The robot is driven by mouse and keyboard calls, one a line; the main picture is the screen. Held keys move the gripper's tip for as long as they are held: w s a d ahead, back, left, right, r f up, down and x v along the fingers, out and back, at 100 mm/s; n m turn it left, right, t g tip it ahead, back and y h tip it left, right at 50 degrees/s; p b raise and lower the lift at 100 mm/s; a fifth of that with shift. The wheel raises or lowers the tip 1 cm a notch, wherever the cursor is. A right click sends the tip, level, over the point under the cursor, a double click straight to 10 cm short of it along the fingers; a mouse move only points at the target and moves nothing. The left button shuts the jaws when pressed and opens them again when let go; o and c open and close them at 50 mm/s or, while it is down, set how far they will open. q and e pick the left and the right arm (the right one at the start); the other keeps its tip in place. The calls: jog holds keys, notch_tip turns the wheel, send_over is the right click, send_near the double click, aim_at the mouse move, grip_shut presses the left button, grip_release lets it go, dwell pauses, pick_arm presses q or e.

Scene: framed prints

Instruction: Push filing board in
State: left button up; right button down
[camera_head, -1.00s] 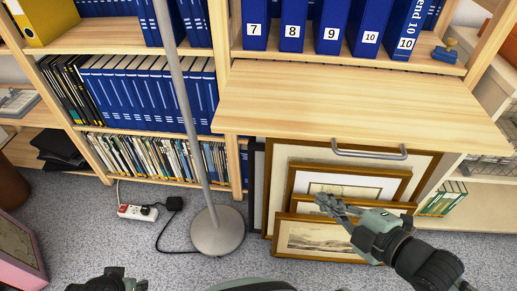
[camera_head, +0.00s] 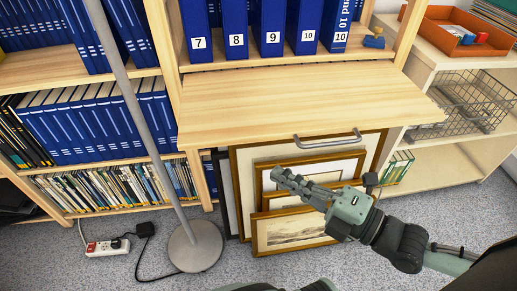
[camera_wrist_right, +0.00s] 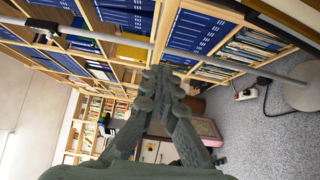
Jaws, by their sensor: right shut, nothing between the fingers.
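The filing board (camera_head: 290,98) is a pale wooden pull-out shelf with a grey bar handle (camera_head: 328,139) on its front edge. It sticks out from the shelving below a row of blue numbered binders. My right gripper (camera_head: 280,176) is shut and empty, below and in front of the board's front edge, before the framed prints. It looks apart from the handle. The right wrist view shows its closed fingers (camera_wrist_right: 163,75), with nothing between them. My left gripper cannot be made out in the head view.
Framed prints (camera_head: 292,232) lean under the board. A lamp pole rises from a round base (camera_head: 194,246) at left, near a power strip (camera_head: 108,247). Blue binders (camera_head: 236,32) stand above the board. A wire basket (camera_head: 470,102) and an orange tray (camera_head: 450,35) are at right.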

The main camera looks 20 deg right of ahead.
aim_at(242, 141)
jog(key=x, duration=0.2)
jog(key=d+x, duration=0.1)
jog(key=x, duration=0.2)
jog(key=w+x, duration=0.1)
jog(key=x, duration=0.1)
jog(key=shift+w+d, duration=0.15)
jog(key=shift+w, duration=0.1)
jog(key=shift+w+d, duration=0.15)
jog(key=shift+w, duration=0.3)
pick_arm(q)
jog(key=shift+w+r, duration=0.15)
jog(key=shift+r, duration=0.2)
pick_arm(e)
jog(key=shift+w, duration=0.1)
